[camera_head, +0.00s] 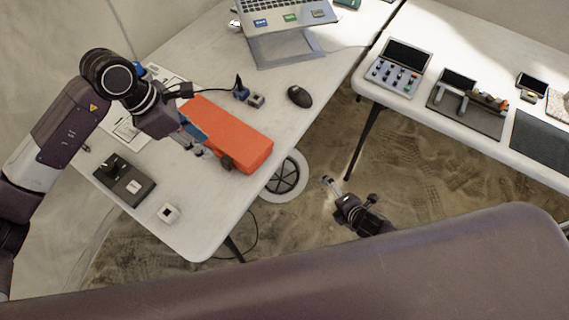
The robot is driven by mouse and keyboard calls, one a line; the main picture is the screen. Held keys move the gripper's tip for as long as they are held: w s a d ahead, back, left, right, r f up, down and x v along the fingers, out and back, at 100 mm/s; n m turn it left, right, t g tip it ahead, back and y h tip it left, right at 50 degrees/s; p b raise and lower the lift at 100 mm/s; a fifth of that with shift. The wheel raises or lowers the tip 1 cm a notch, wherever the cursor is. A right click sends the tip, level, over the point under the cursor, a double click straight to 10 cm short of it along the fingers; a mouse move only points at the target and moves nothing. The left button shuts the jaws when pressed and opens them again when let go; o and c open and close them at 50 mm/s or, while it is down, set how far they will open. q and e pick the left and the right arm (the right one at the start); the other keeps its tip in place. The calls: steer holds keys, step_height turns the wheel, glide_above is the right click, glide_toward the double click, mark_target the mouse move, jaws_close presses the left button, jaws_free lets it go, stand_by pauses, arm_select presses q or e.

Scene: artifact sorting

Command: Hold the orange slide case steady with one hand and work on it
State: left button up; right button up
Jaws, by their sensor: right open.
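The orange slide case (240,133) lies on the white table in the head view, its long side running from upper left to lower right. A blue patch shows at its left end, beside my gripper. My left gripper (196,148) is at the case's left front edge, with its fingers pointing down. The wrist partly hides that end, and I cannot tell whether the fingers touch or grip the case. A small dark round part shows on the case's front side. My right gripper (328,184) is open and empty, low over the sandy floor, away from the table.
A black mouse (299,96), a small connector block (256,100) and a laptop on a stand (286,46) are behind the case. A dark box (124,181) and a small white cube (168,214) lie in front. A second table (430,112) with devices stands right, across a floor gap.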

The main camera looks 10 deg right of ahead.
steer(key=w+a+r+n+t+y, duration=0.1)
steer(key=w+a+r+n+y, duration=0.1)
steer(key=w+a+r+n, duration=0.25)
steer(key=w+a+r+n+t+y, duration=0.1)
steer(key=a+r+n, duration=0.2)
steer(key=r+n, duration=0.4)
steer(key=n+y, duration=0.4)
steer(key=n, duration=0.7)
glide_toward(262, 157)
steer(key=w+a, duration=0.1)
steer(key=shift+m, duration=0.25)
steer(key=x, duration=0.8)
steer(key=shift+s, duration=0.1)
steer(key=shift+c, duration=0.3)
